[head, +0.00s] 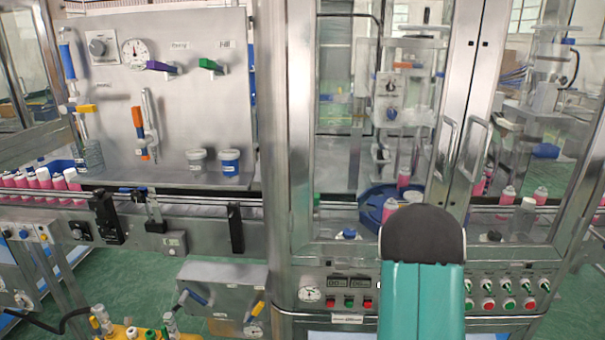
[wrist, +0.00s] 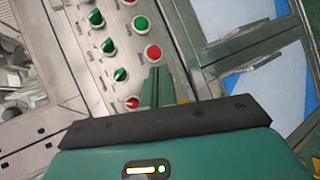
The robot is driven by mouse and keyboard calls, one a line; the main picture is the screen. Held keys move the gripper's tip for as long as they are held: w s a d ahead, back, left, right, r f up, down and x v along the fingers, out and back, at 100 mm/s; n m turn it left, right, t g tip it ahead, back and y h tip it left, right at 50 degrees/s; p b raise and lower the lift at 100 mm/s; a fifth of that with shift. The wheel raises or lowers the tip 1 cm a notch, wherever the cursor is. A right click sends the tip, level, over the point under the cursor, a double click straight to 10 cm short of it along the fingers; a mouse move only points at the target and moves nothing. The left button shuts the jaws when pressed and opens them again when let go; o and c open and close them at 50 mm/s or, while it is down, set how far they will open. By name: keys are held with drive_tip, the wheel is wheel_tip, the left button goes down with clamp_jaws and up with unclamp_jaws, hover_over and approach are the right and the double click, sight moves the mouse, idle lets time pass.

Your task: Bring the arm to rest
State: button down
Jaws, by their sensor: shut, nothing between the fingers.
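My arm shows in the head view as a teal link with a dark rounded end, in front of the machine's control panel (head: 420,292) at lower right. The gripper itself is hidden behind it there. In the wrist view my gripper (wrist: 157,88) shows as narrow green fingers, closed together with nothing between them. It points at the control panel (wrist: 128,62), over its rows of green knobs and red buttons. I cannot tell whether the fingertips touch the panel.
Glass doors with metal handles (head: 474,145) stand just behind my arm. White and blue cups (head: 229,162) sit on a shelf. A yellow surface with small items (head: 148,333) lies at lower left. Green floor shows between.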

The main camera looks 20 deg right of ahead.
drive_tip(key=w+a+r+m+t+y, duration=0.15)
drive_tip(key=w+a+r+y, duration=0.3)
drive_tip(key=a+r, duration=0.55)
drive_tip(key=w+a+r+m+t+y, duration=0.1)
drive_tip(key=w+a+r+m+y, duration=0.4)
drive_tip(key=a, duration=1)
drive_tip(key=s+a+r+g+y, duration=0.1)
drive_tip(key=s+a+r, duration=0.5)
drive_tip(key=s+a, duration=0.1)
drive_tip(key=s+a+r+g+y, duration=0.1)
drive_tip(key=s+a+r+g, duration=0.1)
drive_tip(key=s+a+r, duration=0.4)
drive_tip(key=s+a, duration=0.2)
drive_tip(key=a, duration=0.2)
drive_tip(key=shift+a+r, duration=0.15)
drive_tip(key=shift+r, duration=0.05)
drive_tip(key=shift+d, duration=0.2)
